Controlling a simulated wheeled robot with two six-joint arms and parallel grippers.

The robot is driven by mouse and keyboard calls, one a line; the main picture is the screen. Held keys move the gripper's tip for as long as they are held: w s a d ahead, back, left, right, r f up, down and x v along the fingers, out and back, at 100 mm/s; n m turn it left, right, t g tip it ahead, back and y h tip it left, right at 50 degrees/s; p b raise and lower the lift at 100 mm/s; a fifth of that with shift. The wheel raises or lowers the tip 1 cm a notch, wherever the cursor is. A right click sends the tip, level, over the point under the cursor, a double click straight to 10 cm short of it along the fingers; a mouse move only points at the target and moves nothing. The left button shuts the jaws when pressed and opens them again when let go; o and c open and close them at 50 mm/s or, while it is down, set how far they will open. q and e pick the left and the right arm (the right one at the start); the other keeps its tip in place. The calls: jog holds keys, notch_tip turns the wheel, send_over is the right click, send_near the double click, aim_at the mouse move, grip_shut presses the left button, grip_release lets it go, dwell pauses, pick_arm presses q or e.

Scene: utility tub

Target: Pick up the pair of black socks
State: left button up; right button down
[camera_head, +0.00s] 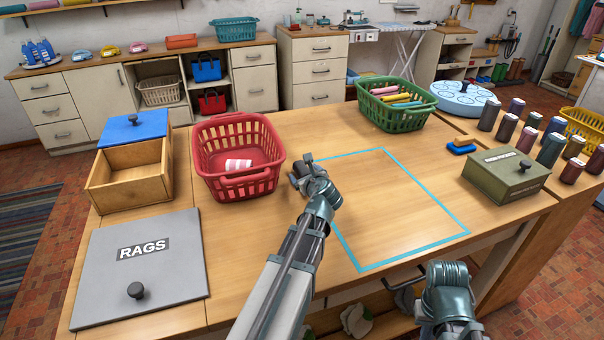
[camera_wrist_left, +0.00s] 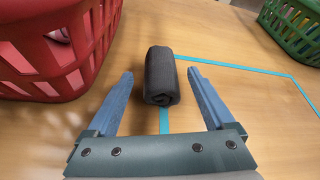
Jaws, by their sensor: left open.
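The pair of black socks is a dark grey-black roll (camera_wrist_left: 162,76) lying on the wooden table, across the blue taped line. In the left wrist view, the roll sits between and slightly beyond the open fingers of my left gripper (camera_wrist_left: 163,85). Neither finger clearly touches it. In the head view, my left gripper (camera_head: 301,174) is low over the table, right of the red basket, and largely covers the socks. My right arm (camera_head: 446,290) is at the front edge of the table; its fingers are not clear enough to tell their state.
A red basket (camera_head: 238,190) holding a pink-and-white roll stands close on the left. A green basket (camera_head: 397,118) of coloured rolls is at the back. The taped rectangle (camera_head: 385,151) is otherwise bare. A green box (camera_head: 506,176) and dark rolls stand at right; the grey RAGS lid (camera_head: 170,285) lies front left.

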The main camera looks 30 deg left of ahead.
aim_at(301, 169)
pick_arm(q)
jog(key=b+x, duration=0.1)
jog(key=x, duration=0.3)
jog(key=shift+a, duration=0.25)
jog(key=shift+r, duration=0.15)
jog(key=c, duration=1.1)
notch_tip(301, 169, up, 13)
jog(key=p, duration=1.2)
jog(key=shift+d+p, duration=0.1)
jog(key=shift+p, duration=0.25)
